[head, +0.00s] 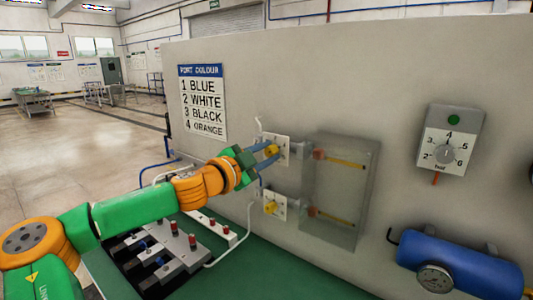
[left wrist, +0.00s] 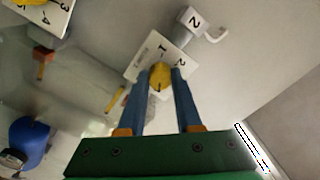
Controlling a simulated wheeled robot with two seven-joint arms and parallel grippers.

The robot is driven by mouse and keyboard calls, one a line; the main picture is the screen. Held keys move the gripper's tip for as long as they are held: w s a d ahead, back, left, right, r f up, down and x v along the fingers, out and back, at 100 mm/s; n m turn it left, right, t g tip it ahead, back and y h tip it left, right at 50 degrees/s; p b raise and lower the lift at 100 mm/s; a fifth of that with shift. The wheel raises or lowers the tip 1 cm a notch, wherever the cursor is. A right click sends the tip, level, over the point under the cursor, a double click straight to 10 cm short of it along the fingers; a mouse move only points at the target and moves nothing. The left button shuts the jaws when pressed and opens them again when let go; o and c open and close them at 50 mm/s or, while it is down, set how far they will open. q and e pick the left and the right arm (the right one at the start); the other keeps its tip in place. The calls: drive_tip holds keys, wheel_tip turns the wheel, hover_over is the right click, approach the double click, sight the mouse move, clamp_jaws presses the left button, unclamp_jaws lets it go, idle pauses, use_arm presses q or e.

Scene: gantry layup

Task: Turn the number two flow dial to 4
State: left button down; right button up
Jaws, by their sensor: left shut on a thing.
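A yellow flow dial (head: 271,151) sits on the upper white plate (head: 282,142) on the grey panel. In the left wrist view this dial (left wrist: 160,79) is between the blue fingers of my left gripper (left wrist: 164,72), which is shut on it. Its plate (left wrist: 142,62) shows a 1 and a 2; the other numbers are hidden, and I cannot tell the pointer's setting. A second yellow dial (head: 270,207) is on the lower plate, apart from the gripper. My right gripper is not in view.
A clear box (head: 340,190) with flow tubes projects right of the dials. A port colour sign (head: 202,103) hangs left. A bench with fittings (head: 165,255) lies below my left arm.

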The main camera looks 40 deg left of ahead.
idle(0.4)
use_arm(q)
drive_tip(key=c, duration=0.6)
unclamp_jaws()
drive_tip(key=shift+s+f+b, duration=0.1)
drive_tip(key=shift+s+b, duration=0.05)
drive_tip(key=shift+b, duration=0.25)
drive_tip(key=s+b, duration=0.2)
drive_tip(key=shift+s+d+f+b, duration=0.1)
drive_tip(key=shift+s+f+b, duration=0.05)
drive_tip(key=shift+f+b, duration=0.15)
drive_tip(key=s, duration=0.1)
drive_tip(key=s+b, duration=0.1)
drive_tip(key=s, duration=0.2)
drive_tip(key=shift+s+d+r, duration=0.2)
drive_tip(key=shift+d+r, duration=0.1)
drive_tip(key=shift+r, duration=0.1)
